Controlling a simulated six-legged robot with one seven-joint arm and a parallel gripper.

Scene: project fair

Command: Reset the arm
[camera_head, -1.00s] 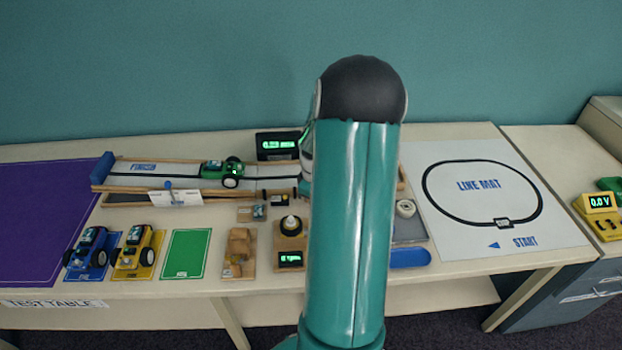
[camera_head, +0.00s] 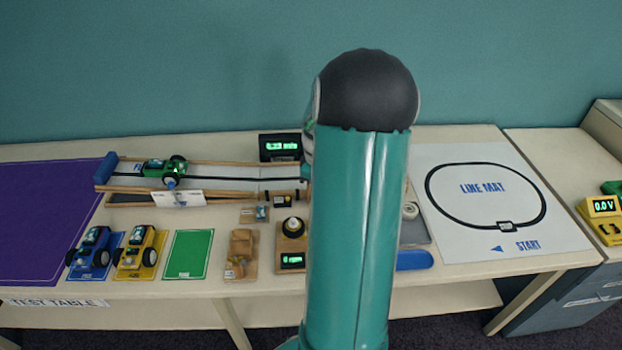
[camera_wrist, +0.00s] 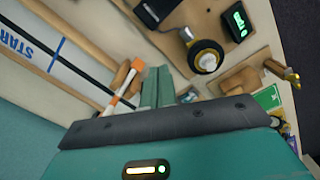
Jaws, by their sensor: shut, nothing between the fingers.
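My arm (camera_head: 360,220) rises upright in the middle of the head view and hides my gripper there. In the wrist view my gripper (camera_wrist: 157,88) shows as two teal fingers side by side, shut and empty. It is over the table near the START end of the track (camera_wrist: 50,50), close to an orange-and-white lever (camera_wrist: 122,88). I cannot tell whether it touches the lever. A green car (camera_head: 165,170) is on the track near its left end, well apart from my arm.
Blue (camera_head: 92,252) and yellow (camera_head: 140,252) cars stand on mats beside an empty green mat (camera_head: 188,254). A wooden block (camera_head: 241,255) and a small display stand (camera_head: 292,258) lie in front of the track. The line mat (camera_head: 470,180) is at the right. Teal wall stands behind.

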